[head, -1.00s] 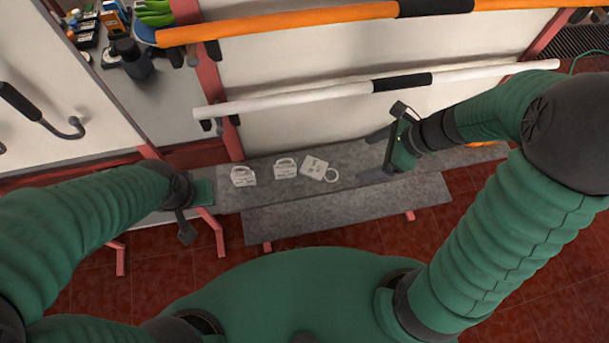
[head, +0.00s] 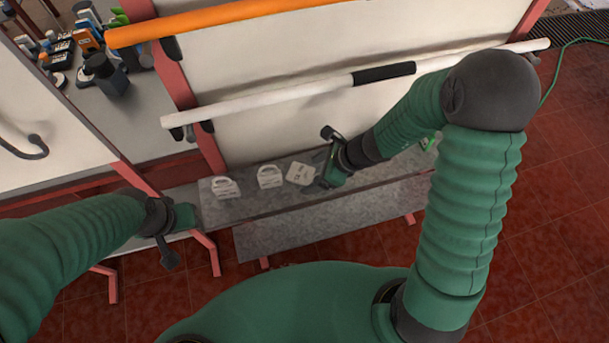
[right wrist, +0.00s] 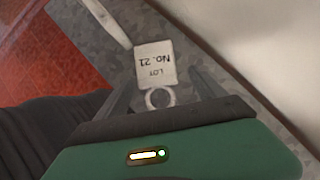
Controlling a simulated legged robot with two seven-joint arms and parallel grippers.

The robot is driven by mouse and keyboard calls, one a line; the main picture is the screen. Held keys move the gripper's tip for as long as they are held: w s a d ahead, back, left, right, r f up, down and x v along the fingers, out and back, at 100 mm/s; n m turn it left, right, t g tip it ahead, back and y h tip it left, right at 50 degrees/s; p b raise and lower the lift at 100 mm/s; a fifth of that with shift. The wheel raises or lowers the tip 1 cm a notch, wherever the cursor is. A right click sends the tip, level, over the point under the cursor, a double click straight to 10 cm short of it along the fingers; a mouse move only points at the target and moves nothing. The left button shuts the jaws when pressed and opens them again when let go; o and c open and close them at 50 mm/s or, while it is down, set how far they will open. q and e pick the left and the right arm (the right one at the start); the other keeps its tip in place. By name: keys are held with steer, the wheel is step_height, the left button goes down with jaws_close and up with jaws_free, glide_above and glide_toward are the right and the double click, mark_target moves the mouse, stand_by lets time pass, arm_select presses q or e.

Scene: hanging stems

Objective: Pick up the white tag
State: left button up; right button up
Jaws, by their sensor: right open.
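A white tag (head: 300,173) with a ring lies on the grey bench, the rightmost of three white pieces. In the right wrist view the tag (right wrist: 155,62) reads "LOT No. 21", and its ring (right wrist: 160,98) points toward my palm. My right gripper (head: 322,160) is open just right of the tag and hides the ring in the head view. In the wrist view its fingers (right wrist: 163,84) stand apart on either side of the ring, with nothing gripped. My left gripper (head: 168,248) hangs at the bench's left end, away from the tag; its jaws are unclear.
Two white pieces with handles, one (head: 226,188) farther left and one (head: 270,176) nearer, lie left of the tag. The grey bench (head: 330,215) stands before a pale panel with a white bar (head: 280,100) and an orange bar (head: 220,18) above. The bench front is clear.

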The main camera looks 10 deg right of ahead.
steer(key=shift+a, duration=0.4)
steer(key=c, duration=1.3)
steer(key=shift+d, duration=0.25)
steer(key=shift+c, duration=0.6)
steer(key=shift+r, duration=0.1)
